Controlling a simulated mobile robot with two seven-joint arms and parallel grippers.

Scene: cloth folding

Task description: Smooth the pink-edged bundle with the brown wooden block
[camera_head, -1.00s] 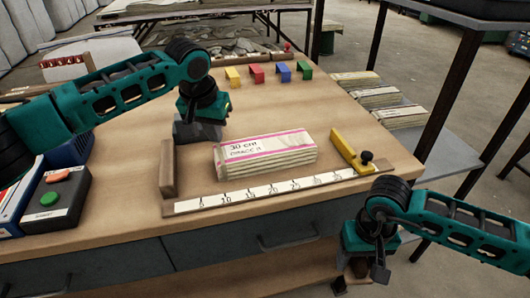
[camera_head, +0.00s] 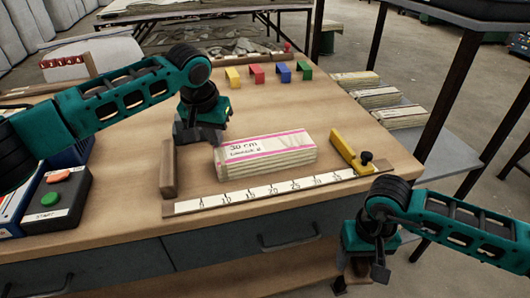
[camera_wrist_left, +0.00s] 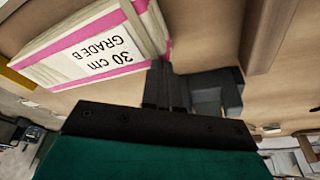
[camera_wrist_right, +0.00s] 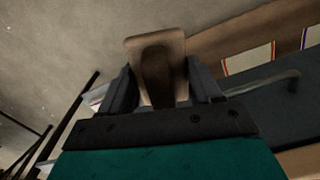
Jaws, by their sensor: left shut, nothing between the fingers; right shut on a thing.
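The pink-edged bundle (camera_head: 265,157), a stack of folded cloth in a white band marked 30 cm, lies on the table behind a ruler. It also shows in the left wrist view (camera_wrist_left: 95,45). My left gripper (camera_head: 200,140) is shut and empty, low over the table just behind and left of the bundle; its fingers (camera_wrist_left: 178,88) appear beside the bundle's end in its wrist view. My right gripper (camera_head: 352,270) is beyond the table's front edge, shut on the brown wooden block (camera_wrist_right: 157,62). In the head view the block is mostly hidden beneath the gripper.
The ruler (camera_head: 262,193) has a wooden end stop (camera_head: 168,168) at left and a yellow slider (camera_head: 350,152) at right. Coloured clips (camera_head: 257,74) stand at the back. A button box (camera_head: 55,198) is at left. Cloth stacks (camera_head: 380,97) lie on the right shelf.

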